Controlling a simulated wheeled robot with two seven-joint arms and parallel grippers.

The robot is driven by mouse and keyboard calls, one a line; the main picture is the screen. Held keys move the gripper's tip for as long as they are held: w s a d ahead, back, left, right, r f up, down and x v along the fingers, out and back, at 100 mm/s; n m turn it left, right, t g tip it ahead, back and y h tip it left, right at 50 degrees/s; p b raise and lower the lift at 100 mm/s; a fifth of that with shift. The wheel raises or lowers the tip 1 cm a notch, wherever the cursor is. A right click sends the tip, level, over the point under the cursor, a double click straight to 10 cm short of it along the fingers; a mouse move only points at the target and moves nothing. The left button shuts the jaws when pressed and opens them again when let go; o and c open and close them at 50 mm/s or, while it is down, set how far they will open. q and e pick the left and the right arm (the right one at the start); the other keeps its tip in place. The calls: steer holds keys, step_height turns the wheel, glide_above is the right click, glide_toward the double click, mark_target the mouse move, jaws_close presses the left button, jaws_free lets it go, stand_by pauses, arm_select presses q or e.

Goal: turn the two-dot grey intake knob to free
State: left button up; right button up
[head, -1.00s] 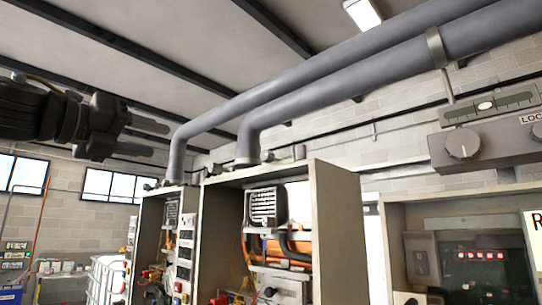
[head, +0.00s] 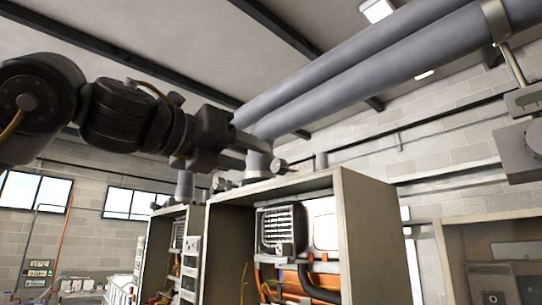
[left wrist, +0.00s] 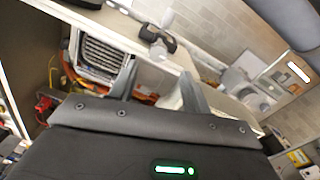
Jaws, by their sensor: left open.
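My left gripper (head: 256,152) is open and empty, high beside the top of the near heater cabinet (head: 352,235), where it overlaps the lower end of a grey pipe. In the left wrist view its two fingers (left wrist: 157,88) point toward the cabinet top. A small grey knob (head: 278,166) is on the cabinet top, just right of the fingertips in the head view. A grey and black fitting (left wrist: 158,40) shows beyond the fingers in the wrist view, apart from them. I cannot make out dots or a setting on any knob. My right gripper is out of view.
Two thick grey pipes (head: 370,65) run overhead to the upper right. A second open cabinet (head: 190,212) stands farther left. A grey box with a round dial (head: 530,140) is at the right edge, above another cabinet (head: 455,245). Open air lies below my left forearm.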

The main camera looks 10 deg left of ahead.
mark_target(275, 166)
arm_select(q)
steer(key=p+x, duration=0.2)
steer(key=x, duration=0.4)
steer(key=shift+a+r, duration=0.1)
steer(key=shift+w+p, duration=0.25)
steer(key=shift+p, duration=0.05)
steer(key=shift+w+d, duration=0.15)
steer(key=shift+d, duration=0.1)
steer(key=shift+w+d, duration=0.15)
steer(key=shift+w, duration=0.05)
steer(key=c, duration=1)
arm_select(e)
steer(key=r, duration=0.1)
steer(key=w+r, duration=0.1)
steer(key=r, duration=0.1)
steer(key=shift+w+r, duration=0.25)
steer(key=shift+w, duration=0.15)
